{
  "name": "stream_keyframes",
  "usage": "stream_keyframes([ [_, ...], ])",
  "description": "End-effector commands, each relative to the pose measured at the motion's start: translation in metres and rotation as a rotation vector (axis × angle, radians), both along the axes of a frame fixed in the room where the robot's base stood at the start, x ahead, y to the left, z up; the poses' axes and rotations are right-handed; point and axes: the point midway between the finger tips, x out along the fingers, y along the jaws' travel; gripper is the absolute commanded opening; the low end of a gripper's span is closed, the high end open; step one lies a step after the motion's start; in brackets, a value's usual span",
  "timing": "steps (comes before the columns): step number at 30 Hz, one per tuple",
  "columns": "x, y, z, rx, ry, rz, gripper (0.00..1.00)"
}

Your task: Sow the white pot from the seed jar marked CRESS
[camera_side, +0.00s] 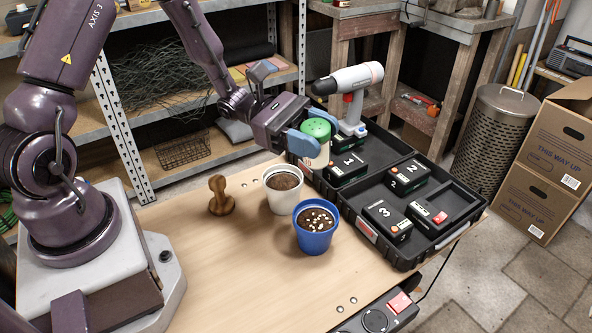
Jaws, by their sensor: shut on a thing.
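My gripper (314,133) has blue fingers and is shut on a jar (319,157) with a green top and a pale body. The jar is held above the table, up and to the right of the white pot, near the edge of the black case. Its marking cannot be read here, so I cannot tell whether it says CRESS. The white pot (283,205) stands upright on the table with dark soil in it; no seeds show on its soil. A blue pot (316,240) stands in front of it, with several pale seeds on its dark soil.
A wooden stamp-like object (221,196) stands left of the pots. An open black case (357,222) holds a drill (352,95) and several numbered battery packs on the right. The table (235,270) is clear at the front left. Shelves stand behind.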

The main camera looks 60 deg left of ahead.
Motion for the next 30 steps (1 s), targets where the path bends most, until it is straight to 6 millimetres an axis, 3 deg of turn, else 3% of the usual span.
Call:
stream_keyframes([
  [6,0.004,0.069,0.001,-0.001,-0.006,0.009,0.23],
  [10,0.0,0.095,0.0,0.004,0.002,0.003,0.23],
  [17,-0.001,0.104,-0.006,0.062,-0.09,-0.003,0.23],
  [30,0.007,0.108,-0.035,0.364,-0.611,0.002,0.23],
])
